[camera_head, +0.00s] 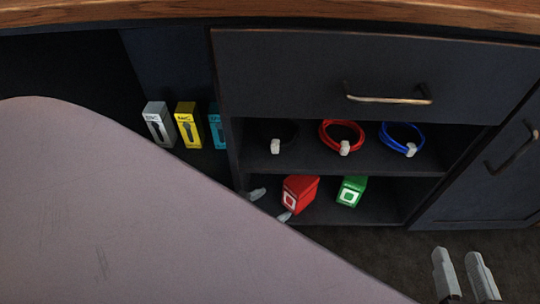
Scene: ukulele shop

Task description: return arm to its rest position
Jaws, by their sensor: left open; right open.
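My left gripper (271,205) shows only as two grey fingertips past the edge of a large mauve-grey surface. Its fingers are apart, just left of a red box (300,192) on the lower shelf, with no object visible between them. The rest of the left arm is hidden behind that surface. My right gripper (463,262) is at the bottom right, pointing up in the picture. Its two fingers are apart and empty, over the dark floor.
The mauve-grey surface (130,210) fills the lower left. A dark cabinet has a drawer (370,75) above open shelves. Black, red (342,136) and blue (402,138) coiled cables sit on the upper shelf. A green box (351,191) stands below. White, yellow (188,124) and teal boxes stand left.

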